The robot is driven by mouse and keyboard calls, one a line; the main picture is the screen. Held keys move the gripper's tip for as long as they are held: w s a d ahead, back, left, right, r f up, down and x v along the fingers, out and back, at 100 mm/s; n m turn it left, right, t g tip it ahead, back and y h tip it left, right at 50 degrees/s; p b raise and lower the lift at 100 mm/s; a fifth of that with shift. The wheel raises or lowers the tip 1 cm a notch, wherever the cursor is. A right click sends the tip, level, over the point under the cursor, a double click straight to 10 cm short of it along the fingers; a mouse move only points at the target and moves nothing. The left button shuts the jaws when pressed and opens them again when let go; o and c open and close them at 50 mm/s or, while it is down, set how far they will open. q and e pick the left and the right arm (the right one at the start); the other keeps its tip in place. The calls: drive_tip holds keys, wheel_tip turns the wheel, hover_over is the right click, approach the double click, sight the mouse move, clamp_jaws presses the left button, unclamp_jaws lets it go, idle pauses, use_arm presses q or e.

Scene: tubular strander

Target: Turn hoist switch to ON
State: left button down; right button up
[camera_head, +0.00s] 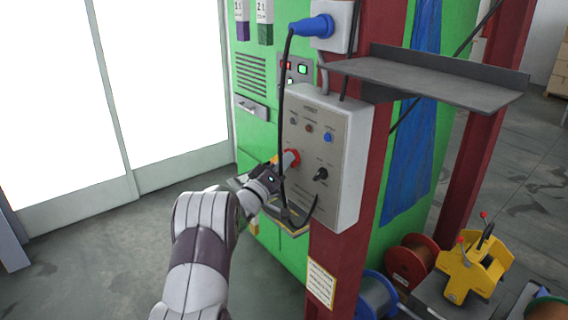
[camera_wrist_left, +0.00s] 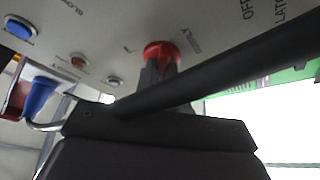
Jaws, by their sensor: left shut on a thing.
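A grey control box (camera_head: 341,119) is fixed to a dark red post. Its front carries a red knob (camera_head: 293,154), a black switch knob (camera_head: 321,174) to the lower right of it, and a blue button (camera_head: 328,137) above. My left gripper (camera_head: 287,160) reaches in from the left and is shut on the red knob. In the left wrist view, the grey fingertips (camera_wrist_left: 160,68) close on the red knob (camera_wrist_left: 161,49). Panel lettering is only partly readable, so which control is the hoist switch is unclear. My right gripper is not in view.
A black cable (camera_head: 283,110) hangs from a blue plug (camera_head: 312,26) in front of the panel; a thick black cable (camera_wrist_left: 220,75) crosses close by in the left wrist view. A metal shelf (camera_head: 430,80) juts out above right. Spools and a yellow device (camera_head: 474,272) stand lower right.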

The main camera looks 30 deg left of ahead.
use_arm(q)
drive_tip(key=shift+w+a+f+m+g+h+b, duration=0.1)
drive_tip(key=shift+m+g+h+b, duration=0.6)
drive_tip(key=shift+m+h+b, duration=2.35)
drive_tip(key=shift+s+a+r+m+g+h+b, duration=0.1)
drive_tip(key=shift+m+g+h+b, duration=0.75)
drive_tip(key=shift+m, duration=4.35)
drive_tip(key=shift+w+a+f+m+g+h+b, duration=0.1)
drive_tip(key=shift+m+g+h+b, duration=0.45)
drive_tip(key=shift+m+h+b, duration=2.5)
drive_tip(key=m+y+p, duration=0.1)
drive_tip(key=m+y, duration=0.1)
drive_tip(key=y, duration=0.1)
drive_tip(key=shift+m+p, duration=0.35)
drive_tip(key=shift+m, duration=0.05)
drive_tip(key=c, duration=1.5)
unclamp_jaws()
drive_tip(key=o, duration=0.3)
